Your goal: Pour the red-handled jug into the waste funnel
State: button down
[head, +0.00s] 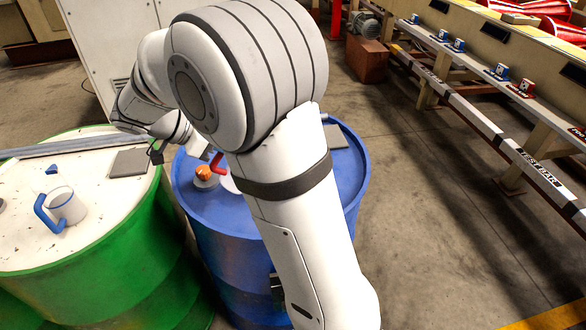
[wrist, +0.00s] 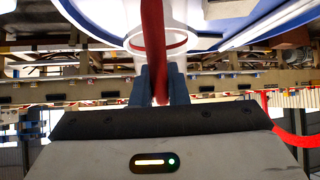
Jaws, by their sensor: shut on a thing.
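The red-handled jug (wrist: 180,30) is white with a red band, close in front of my gripper (wrist: 159,78) in the wrist view. My gripper is shut on its red handle (wrist: 152,35), one finger on each side. In the head view the red handle (head: 218,163) shows at the blue drum's top, beside my arm. My arm hides most of the jug there, so I cannot tell whether it touches the drum or how far it tilts. I cannot make out the waste funnel in either view.
An orange ball-like thing on a white base (head: 205,174) is close beside the jug on the blue drum (head: 190,195). A blue-handled jug (head: 68,206) stands on the green drum (head: 25,235) at left. A long rail (head: 480,122) runs at right; floor between is clear.

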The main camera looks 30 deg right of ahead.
aim_at(209, 166)
jog(key=shift+a+f+h+b, duration=0.6)
jog(key=shift+f+b, duration=0.3)
jog(key=shift+b, duration=0.05)
jog(key=a+h+b, duration=0.1)
jog(key=a+f+h+b, duration=0.1)
jog(key=b, duration=0.1)
jog(key=a+f+h+b, duration=0.1)
jog(key=b, duration=0.1)
jog(key=shift+w+a+f, duration=0.1)
jog(key=shift+a+f, duration=0.1)
jog(key=shift+a, duration=0.05)
jog(key=r+h+p, duration=0.1)
jog(key=a+r+h+p, duration=0.2)
jog(key=r+h, duration=0.1)
jog(key=shift+a, duration=0.25)
jog(key=shift+d, duration=0.1)
